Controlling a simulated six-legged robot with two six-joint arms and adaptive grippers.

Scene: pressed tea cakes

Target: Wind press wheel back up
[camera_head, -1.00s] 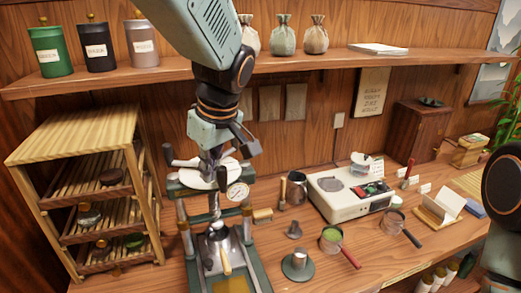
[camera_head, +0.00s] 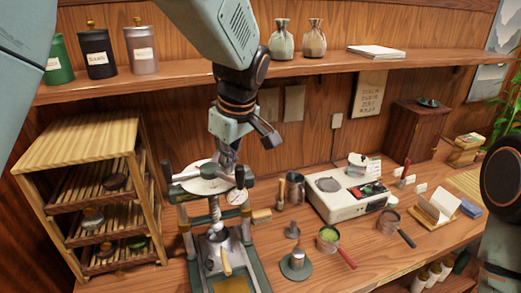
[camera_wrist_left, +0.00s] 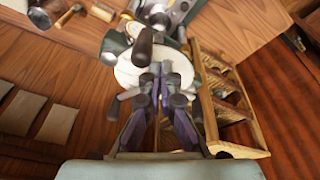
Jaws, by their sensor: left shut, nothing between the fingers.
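The press (camera_head: 215,255) stands on the bench left of centre, with a steel screw, a small dial gauge (camera_head: 237,197) and two side posts. My right gripper is out of view.
A slatted wooden rack (camera_head: 75,152) stands close at the left. A shelf (camera_head: 330,63) with canisters and pouches runs behind my left arm. A white scale (camera_head: 338,203), strainers (camera_head: 329,238) and a round-based metal piece (camera_head: 296,265) stand to the right of the press.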

